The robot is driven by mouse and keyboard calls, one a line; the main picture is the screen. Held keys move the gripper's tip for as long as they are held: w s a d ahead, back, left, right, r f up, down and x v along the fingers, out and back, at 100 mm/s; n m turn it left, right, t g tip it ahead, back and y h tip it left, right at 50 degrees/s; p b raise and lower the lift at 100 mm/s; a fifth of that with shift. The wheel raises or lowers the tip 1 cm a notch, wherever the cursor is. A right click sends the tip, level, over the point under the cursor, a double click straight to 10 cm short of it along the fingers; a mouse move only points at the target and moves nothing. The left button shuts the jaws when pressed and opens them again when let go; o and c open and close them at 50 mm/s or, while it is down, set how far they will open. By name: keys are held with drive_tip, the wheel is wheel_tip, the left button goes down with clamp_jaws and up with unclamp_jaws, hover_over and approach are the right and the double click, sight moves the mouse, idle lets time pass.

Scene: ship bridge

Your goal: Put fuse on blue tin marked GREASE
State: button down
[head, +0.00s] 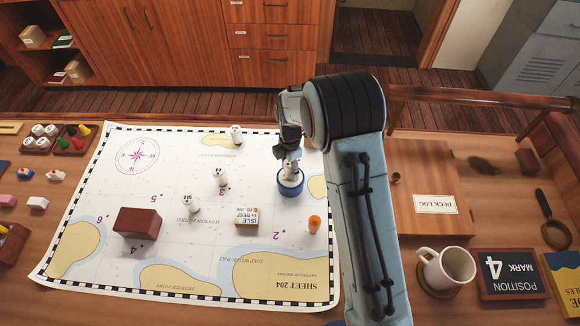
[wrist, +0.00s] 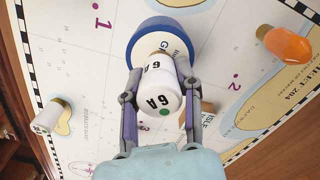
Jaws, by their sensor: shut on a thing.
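My gripper (head: 289,150) is shut on a white fuse (wrist: 158,88) marked 6A, with a green dot on its near end. The fuse sits between both fingers in the wrist view. The blue tin (head: 290,188) stands on the chart, directly under my gripper in the head view. In the wrist view the tin (wrist: 140,42) shows a blue rim and a pale face with a letter G; the fuse hides the rest of its word. The fuse's far end overlaps the tin; I cannot tell whether they touch.
Other white fuses (head: 220,178) stand on the chart (head: 200,262). Also there are a dark red box (head: 137,222), a small labelled box (head: 247,215) and an orange piece (head: 314,224). A mug (head: 446,268) and the deck log (head: 430,190) are at right.

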drive_tip(key=shift+f, duration=0.15)
drive_tip(key=c, duration=0.8)
unclamp_jaws()
drive_tip(key=shift+o, duration=0.2)
